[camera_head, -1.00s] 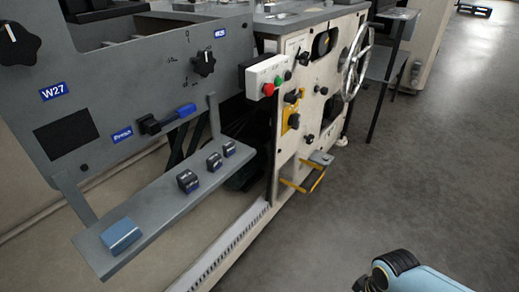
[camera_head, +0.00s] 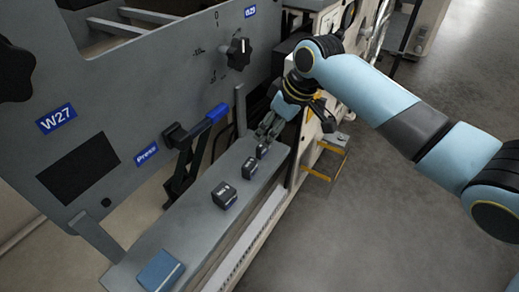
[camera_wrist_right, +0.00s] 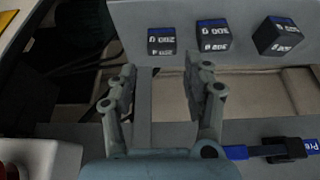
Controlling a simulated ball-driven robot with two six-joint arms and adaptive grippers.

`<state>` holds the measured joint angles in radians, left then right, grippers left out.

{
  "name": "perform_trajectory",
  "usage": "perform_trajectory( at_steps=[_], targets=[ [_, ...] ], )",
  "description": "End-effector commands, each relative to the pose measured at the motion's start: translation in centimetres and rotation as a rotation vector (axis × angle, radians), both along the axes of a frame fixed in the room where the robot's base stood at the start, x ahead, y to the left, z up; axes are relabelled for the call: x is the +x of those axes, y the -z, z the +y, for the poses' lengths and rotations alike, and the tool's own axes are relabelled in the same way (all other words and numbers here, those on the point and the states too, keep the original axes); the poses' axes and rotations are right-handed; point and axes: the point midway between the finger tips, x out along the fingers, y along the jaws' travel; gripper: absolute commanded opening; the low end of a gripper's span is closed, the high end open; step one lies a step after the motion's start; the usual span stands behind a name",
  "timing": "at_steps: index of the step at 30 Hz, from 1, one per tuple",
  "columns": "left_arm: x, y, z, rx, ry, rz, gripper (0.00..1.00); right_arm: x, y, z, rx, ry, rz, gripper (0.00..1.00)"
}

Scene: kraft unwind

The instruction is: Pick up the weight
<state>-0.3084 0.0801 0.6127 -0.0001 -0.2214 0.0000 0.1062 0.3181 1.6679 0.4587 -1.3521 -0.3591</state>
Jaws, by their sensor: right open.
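Three dark block weights stand in a row on the grey shelf (camera_head: 190,232): a small far one (camera_head: 263,151), a middle one (camera_head: 250,168) and a larger near one (camera_head: 224,196). In the right wrist view the small (camera_wrist_right: 161,42), middle (camera_wrist_right: 213,36) and large (camera_wrist_right: 277,38) weights show upside-down white labels. My right gripper (camera_head: 266,130) is by the small weight at the shelf's far end. Its fingers (camera_wrist_right: 167,78) are apart with nothing between them, and the weights lie beyond the fingertips. My left gripper is not in view.
The grey panel (camera_head: 120,80) rises behind the shelf with a blue-handled lever (camera_head: 215,113) and a black knob (camera_head: 238,54). A shelf bracket (camera_head: 240,109) stands close to my right gripper. Open floor lies right.

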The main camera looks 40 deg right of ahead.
Motion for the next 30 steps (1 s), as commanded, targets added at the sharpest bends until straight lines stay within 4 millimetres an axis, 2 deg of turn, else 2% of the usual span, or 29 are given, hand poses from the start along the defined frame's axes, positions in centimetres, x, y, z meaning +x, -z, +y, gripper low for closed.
perform_trajectory(
  at_steps=[1, 6, 15, 23, 30],
  targets=[
    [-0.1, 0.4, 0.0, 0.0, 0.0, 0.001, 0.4, 0.2, 0.9, 0.1, 0.001, 0.001, 0.002, 0.5],
    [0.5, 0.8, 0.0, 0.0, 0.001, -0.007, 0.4, 0.7, 2.0, 0.4, 0.0, 0.001, 0.001, 0.5],
    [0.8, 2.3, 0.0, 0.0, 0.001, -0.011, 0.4, 2.0, 6.1, 1.2, -0.001, 0.0, 0.002, 0.5],
    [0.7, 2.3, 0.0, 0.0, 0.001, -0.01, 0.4, 2.2, 6.2, 1.3, -0.001, -0.001, 0.0, 0.5],
    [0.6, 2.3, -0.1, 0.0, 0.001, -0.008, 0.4, 2.2, 6.2, 1.2, -0.002, -0.001, 0.0, 0.21]
  ],
)
